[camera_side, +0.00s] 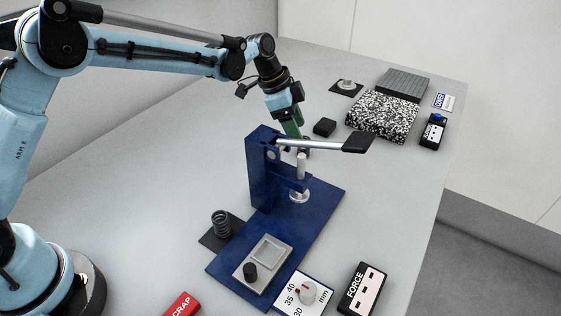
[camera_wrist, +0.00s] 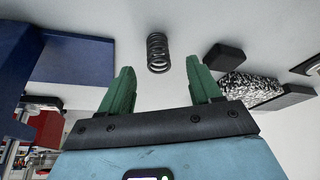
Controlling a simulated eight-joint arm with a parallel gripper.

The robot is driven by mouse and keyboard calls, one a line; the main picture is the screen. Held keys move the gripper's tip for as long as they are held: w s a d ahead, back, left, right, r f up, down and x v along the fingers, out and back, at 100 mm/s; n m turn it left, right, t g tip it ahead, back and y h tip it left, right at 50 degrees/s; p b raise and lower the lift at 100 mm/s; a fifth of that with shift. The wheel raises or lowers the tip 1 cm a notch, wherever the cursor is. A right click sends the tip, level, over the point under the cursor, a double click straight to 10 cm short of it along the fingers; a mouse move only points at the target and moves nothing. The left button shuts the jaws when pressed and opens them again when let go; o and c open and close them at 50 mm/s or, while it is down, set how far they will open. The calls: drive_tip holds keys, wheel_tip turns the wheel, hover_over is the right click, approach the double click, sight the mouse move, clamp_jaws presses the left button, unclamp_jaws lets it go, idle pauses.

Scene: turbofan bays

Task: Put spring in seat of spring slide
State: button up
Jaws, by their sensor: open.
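My gripper (camera_side: 297,138) is open, with its green fingers pointing down behind the lever of the blue press (camera_side: 262,170). In the wrist view a dark coil spring (camera_wrist: 157,53) shows beyond and between the tips of my gripper (camera_wrist: 160,72), with clear space on both sides. I cannot tell how far it is from the fingers. Another coil spring (camera_side: 221,223) stands upright on a dark pad at the left. A grey slide (camera_side: 249,281) with a rectangular recess and a black knob lies on the press's blue base.
The press's lever (camera_side: 318,144) stretches right, in front of my gripper. A FORCE box (camera_side: 362,291) and dial (camera_side: 306,293) lie in front.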

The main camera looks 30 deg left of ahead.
sight(303, 151)
drive_tip(key=x, duration=0.5)
drive_tip(key=shift+s+f, duration=0.1)
drive_tip(key=shift+s, duration=0.1)
drive_tip(key=shift+a, duration=0.1)
clamp_jaws()
